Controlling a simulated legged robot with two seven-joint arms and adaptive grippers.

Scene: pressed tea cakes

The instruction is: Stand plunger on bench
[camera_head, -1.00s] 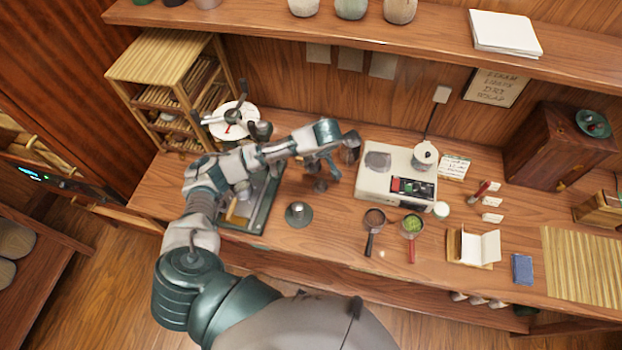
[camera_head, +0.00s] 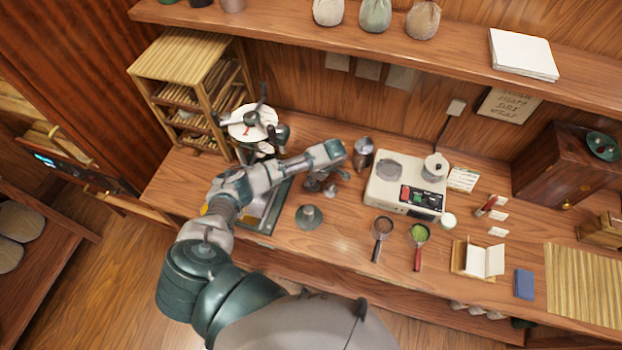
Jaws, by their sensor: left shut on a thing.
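My left arm reaches in from the lower left over the bench (camera_head: 345,235). Its gripper (camera_head: 321,184) points down above the bench, just behind a grey-green cone-shaped piece (camera_head: 309,218). The gripper is shut on a small dark round-ended thing (camera_head: 330,189), which I take to be the plunger. It is mostly hidden by the fingers, and I cannot tell whether its lower end touches the bench. The cone-shaped piece stands upright on the wood, apart from the gripper. My right gripper is out of view.
A metal cup (camera_head: 363,152) stands right behind the gripper, beside a cream machine (camera_head: 405,193). A press on a dark-framed tray (camera_head: 262,222) is left, partly behind my arm. Bare bench lies in front of the cone-shaped piece.

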